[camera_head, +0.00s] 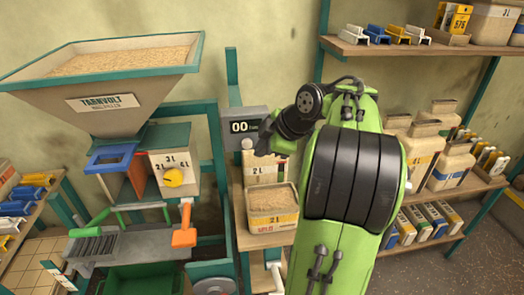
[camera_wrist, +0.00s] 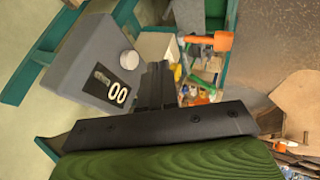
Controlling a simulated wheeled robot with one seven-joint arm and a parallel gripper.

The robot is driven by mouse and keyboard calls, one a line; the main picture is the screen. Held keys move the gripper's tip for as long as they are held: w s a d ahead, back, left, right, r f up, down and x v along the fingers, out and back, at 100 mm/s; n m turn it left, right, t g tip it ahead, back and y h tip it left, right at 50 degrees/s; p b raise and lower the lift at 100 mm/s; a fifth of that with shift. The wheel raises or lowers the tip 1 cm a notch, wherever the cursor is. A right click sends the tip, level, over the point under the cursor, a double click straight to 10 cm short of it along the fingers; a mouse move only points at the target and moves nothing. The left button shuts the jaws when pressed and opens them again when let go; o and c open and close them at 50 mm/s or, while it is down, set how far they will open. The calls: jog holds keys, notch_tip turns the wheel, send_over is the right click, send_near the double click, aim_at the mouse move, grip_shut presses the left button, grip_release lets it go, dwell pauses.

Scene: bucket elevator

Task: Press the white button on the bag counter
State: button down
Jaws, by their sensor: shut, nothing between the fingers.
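The bag counter is a grey box (camera_head: 257,112) on a teal post, with a dark display reading 00. Its round white button (camera_head: 247,143) is low on the front. In the wrist view the counter (camera_wrist: 85,48) is tilted at the left, and the white button (camera_wrist: 130,59) stands out beside the display (camera_wrist: 113,90). My gripper (camera_head: 263,148) is dark, shut and empty, just right of the button in the head view. In the wrist view my gripper's fingers (camera_wrist: 157,80) lie right of the button, with a visible gap. I cannot tell the depth between them.
A hopper (camera_head: 130,75) with a yellow dial (camera_head: 173,177) and an orange-handled lever (camera_head: 185,230) stands at the left. A grain-filled container (camera_head: 272,212) sits below the counter. Shelves (camera_head: 440,50) with bags and blocks are at the right.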

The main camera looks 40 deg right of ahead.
jog(key=p+v, duration=0.3)
jog(key=v, duration=0.4)
jog(key=shift+w+d+r, duration=0.15)
jog(key=shift+w+r, duration=0.05)
jog(key=shift+w, duration=0.1)
jog(key=a+m+g, duration=0.1)
jog(key=a+m, duration=0.4)
jog(key=a, duration=1.3)
jog(key=s+a+f+m, duration=0.2)
jog(key=s+a+f, duration=0.1)
jog(key=s, duration=0.3)
jog(key=s+a+f+m+g+h, duration=0.1)
jog(key=s+a+f+m, duration=0.2)
jog(key=s, duration=0.3)
jog(key=shift+s+a+f+m, duration=0.3)
jog(key=shift+a+f, duration=0.1)
jog(key=shift+f, duration=0.35)
